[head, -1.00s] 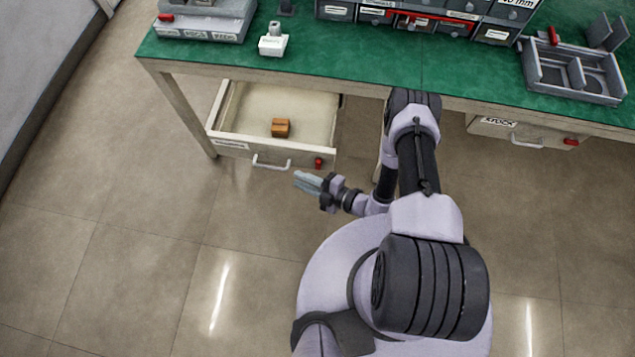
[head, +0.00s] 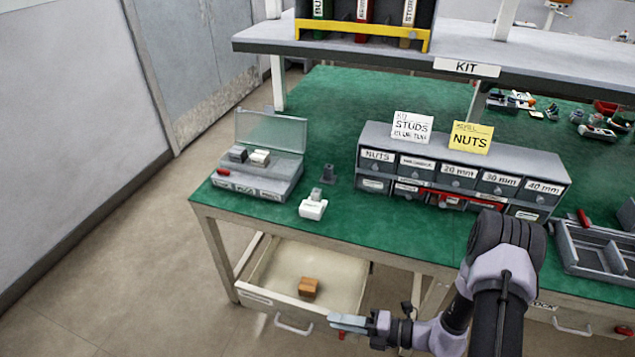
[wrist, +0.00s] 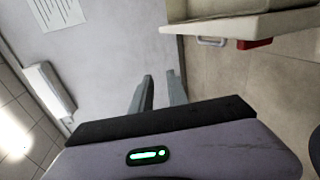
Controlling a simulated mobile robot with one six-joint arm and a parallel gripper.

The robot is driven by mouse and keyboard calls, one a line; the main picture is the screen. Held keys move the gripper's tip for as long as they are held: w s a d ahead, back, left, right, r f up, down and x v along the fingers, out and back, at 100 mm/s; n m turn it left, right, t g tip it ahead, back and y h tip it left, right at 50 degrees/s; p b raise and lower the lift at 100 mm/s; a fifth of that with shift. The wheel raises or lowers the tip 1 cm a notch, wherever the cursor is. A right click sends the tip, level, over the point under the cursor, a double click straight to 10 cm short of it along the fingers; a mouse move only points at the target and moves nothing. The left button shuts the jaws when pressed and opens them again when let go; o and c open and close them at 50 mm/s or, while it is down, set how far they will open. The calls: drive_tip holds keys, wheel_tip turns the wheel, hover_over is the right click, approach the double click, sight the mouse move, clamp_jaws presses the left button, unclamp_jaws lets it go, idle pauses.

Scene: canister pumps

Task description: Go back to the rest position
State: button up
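My gripper (head: 348,322) is at the lower middle of the head view, just right of the open drawer's front and pointing left. In the wrist view its two grey fingers (wrist: 160,90) stand apart with a gap between them and nothing in the gap. The floor and a pale wall lie beyond the fingertips. My arm reaches in from the lower right of the head view, in front of the workbench.
An open drawer (head: 345,279) under the green-topped bench (head: 340,230) holds a brown block (head: 308,287). Its corner and handle show in the wrist view (wrist: 212,42). A labelled drawer cabinet (head: 460,178) and a grey case (head: 262,180) stand on the bench. Floor at left is clear.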

wheel_tip(320, 180, up, 14)
drive_tip(key=s+a+n+g+h, duration=0.15)
drive_tip(key=n+g, duration=0.35)
drive_tip(key=n, duration=0.7)
drive_tip(key=s+d+r+n+t+h, duration=0.2)
drive_tip(key=s+r+n+h, duration=0.3)
drive_tip(key=r+n, duration=0.6)
drive_tip(key=s+d+r+n+t+h, duration=0.2)
drive_tip(key=s+r+n+h, duration=0.4)
drive_tip(key=r+n, duration=0.4)
drive_tip(key=shift+s+d+r+n+t, duration=0.35)
drive_tip(key=shift+s+n+t, duration=0.55)
drive_tip(key=shift+n, duration=0.2)
